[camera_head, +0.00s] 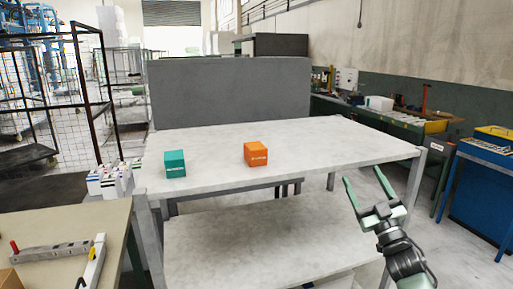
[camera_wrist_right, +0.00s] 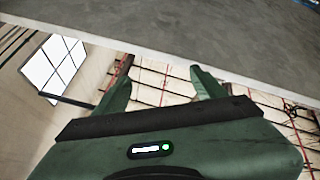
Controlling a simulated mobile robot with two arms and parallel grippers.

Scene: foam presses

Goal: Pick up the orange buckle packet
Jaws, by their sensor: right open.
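The orange buckle packet (camera_head: 256,154) is a small orange box with pale lettering on its front. It sits upright near the middle of the front part of the table's top (camera_head: 310,146) in the head view. My right gripper (camera_head: 363,186) is open and empty, off the table's front right, to the right of the packet and well apart from it. In the right wrist view its two green fingers (camera_wrist_right: 162,80) are spread with nothing between them, and the packet does not show there. My left gripper is not in view.
A teal box (camera_head: 175,164) stands left of the orange packet, with clear tabletop between them. A grey panel (camera_head: 230,93) rises behind the table. A bench with tools (camera_head: 70,243) is at the lower left, and a blue cabinet (camera_head: 482,205) stands at the right.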

